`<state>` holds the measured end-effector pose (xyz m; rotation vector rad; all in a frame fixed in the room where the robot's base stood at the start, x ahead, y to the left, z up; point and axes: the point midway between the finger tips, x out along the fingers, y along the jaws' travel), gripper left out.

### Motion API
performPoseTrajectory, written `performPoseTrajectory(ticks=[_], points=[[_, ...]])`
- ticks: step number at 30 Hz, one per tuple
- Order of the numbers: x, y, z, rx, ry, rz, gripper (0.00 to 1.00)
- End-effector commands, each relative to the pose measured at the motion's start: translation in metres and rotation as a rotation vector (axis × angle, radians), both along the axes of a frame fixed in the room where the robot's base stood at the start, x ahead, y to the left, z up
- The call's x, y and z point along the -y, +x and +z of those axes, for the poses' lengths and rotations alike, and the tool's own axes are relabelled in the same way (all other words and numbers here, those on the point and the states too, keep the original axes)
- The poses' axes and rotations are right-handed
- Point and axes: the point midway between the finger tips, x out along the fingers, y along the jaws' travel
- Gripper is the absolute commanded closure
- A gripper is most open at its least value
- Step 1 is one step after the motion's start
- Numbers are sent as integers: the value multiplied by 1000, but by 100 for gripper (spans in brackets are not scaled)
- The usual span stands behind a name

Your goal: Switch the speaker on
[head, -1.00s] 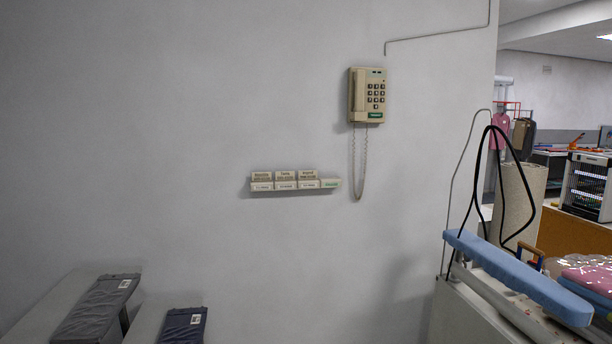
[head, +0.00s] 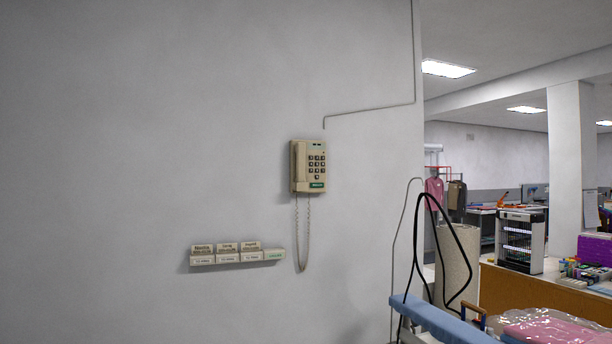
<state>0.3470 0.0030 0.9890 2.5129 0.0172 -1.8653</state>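I cannot make out a speaker in this view. My gripper is not in view. A beige telephone (head: 308,166) with a dark keypad and a green label hangs on the grey wall, its cord dangling below.
A small wall shelf with white label cards (head: 238,254) is fixed left of the phone. A blue ironing board (head: 440,322) with a hose and a pink bagged garment (head: 550,332) block the lower right. Beyond the wall's end are a counter (head: 520,292) and a rack (head: 520,240).

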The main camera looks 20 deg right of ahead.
Motion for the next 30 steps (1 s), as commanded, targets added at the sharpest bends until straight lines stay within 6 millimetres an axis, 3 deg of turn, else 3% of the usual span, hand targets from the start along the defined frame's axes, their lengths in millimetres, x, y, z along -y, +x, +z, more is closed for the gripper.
performPoseTrajectory(ticks=[10, 23, 30], points=[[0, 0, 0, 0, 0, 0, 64], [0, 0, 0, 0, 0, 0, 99], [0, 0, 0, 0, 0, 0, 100]])
